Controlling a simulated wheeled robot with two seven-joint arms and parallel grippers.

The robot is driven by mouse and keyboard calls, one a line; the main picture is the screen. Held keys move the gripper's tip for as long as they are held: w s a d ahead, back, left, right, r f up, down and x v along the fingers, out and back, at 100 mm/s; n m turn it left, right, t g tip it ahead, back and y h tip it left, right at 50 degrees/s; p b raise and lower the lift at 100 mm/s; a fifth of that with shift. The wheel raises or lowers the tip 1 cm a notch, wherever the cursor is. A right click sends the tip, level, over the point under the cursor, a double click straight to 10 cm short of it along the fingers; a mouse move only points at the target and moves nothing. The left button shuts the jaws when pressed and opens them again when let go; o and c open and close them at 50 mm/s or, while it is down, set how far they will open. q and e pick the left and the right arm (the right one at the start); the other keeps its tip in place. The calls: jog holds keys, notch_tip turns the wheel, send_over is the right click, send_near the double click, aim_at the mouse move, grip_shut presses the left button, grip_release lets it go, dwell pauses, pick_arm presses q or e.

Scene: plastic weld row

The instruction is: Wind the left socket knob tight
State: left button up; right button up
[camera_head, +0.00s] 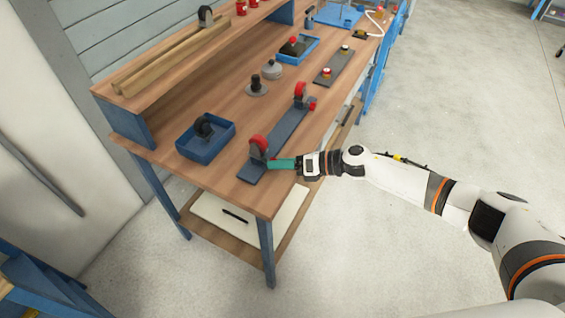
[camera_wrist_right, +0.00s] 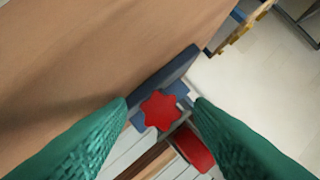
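A long dark blue base (camera_head: 283,130) lies near the bench's front edge and carries two sockets. The left socket holds a red-and-grey wheel-like part (camera_head: 258,144); another red part (camera_head: 300,89) stands at the far socket, with a red knob (camera_head: 312,105) beside it. My right gripper (camera_head: 270,163), with teal fingers, is at the left socket and hides its knob in the head view. In the right wrist view, the red star-shaped left knob (camera_wrist_right: 160,110) shows between and beyond the open fingertips (camera_wrist_right: 160,101), with gaps on both sides. My left gripper is not in view.
A blue tray (camera_head: 205,149) with a black wheel stands left of the base. Grey round parts (camera_head: 272,70), another blue tray (camera_head: 310,52) and a grey plate (camera_head: 334,72) lie farther back. A raised shelf (camera_head: 150,85) runs along the back. The bench front-left corner is clear.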

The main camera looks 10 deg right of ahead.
dwell(0.3)
jog(key=shift+s+a+r+n+t+h+p, duration=0.15)
jog(key=shift+r+n+t+h+p, duration=0.25)
jog(key=shift+n+p, duration=0.65)
jog(key=shift+f+n+h+p, duration=0.1)
jog(key=shift+n+h+p, duration=0.25)
jog(key=shift+p, duration=0.2)
jog(key=shift+s+f+n+t+h+p, duration=0.1)
jog(key=shift+s+n+t+h+p, duration=0.15)
jog(key=shift+n+t+h, duration=0.6)
jog(key=d+f+b+v, duration=0.1)
jog(key=b+v, duration=0.1)
jog(key=v, duration=1)
jog(key=w+d+f+m+t+h, duration=0.2)
jog(key=w+f+m, duration=0.1)
jog(key=f+m, duration=0.5)
jog(key=w+d+f+m+t+h, duration=0.2)
jog(key=w+f+m, duration=0.1)
jog(key=f+m, duration=0.45)
jog(key=s+d+f+m+g+h+b, duration=0.1)
jog(key=s+d+f+m+h, duration=0.1)
jog(key=s+f+m, duration=0.4)
jog(key=s+d+f+m+g+h+b, duration=0.1)
jog(key=s+f+m, duration=0.5)
jog(key=f, duration=0.8)
jog(key=d+m+g+h, duration=0.1)
jog(key=d+m, duration=0.1)
jog(key=shift+s+d+m+h, duration=0.4)
